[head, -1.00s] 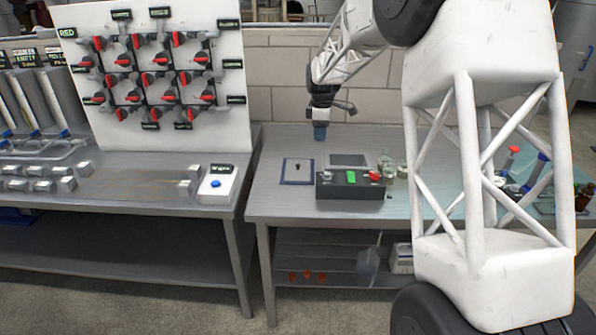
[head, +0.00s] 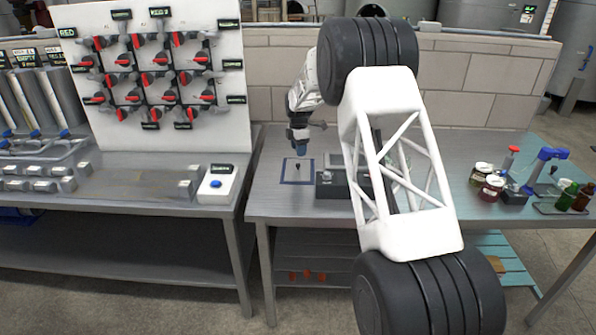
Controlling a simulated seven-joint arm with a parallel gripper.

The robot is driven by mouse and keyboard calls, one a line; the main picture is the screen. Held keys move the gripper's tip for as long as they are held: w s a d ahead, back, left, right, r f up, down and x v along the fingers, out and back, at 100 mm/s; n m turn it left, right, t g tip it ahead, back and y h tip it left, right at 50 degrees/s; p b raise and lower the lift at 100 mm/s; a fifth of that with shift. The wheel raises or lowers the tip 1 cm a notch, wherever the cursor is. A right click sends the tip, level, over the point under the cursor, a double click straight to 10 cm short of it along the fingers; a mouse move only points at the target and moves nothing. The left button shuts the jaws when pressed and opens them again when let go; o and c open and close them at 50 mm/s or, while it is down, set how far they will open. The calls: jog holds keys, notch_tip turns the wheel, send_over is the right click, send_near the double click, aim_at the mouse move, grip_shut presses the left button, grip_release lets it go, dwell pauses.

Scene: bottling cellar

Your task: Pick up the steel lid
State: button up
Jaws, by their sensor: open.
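A flat grey square with a small dark knob (head: 297,167) lies inside a blue outline (head: 284,182) on the steel bench; it looks like the steel lid. My gripper (head: 300,153) points down just above the far side of this square, near the knob. It is open, and nothing shows between its fingers. It is small in this view, so the exact gap to the knob cannot be told. The gripper covers part of the far edge of the outline.
A dark control box (head: 330,188) stands close to the right of the square, partly hidden by my arm. Jars (head: 491,188), a blue tool (head: 545,160) and bottles (head: 582,197) stand at the right. A valve board (head: 160,75) rises at the left. The bench's front left is clear.

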aim_at(298, 167)
jog(key=shift+f, duration=0.1)
jog(key=shift+f, duration=1.25)
jog(key=shift+a+f, duration=0.15)
jog(key=shift+f, duration=2.45)
grip_shut()
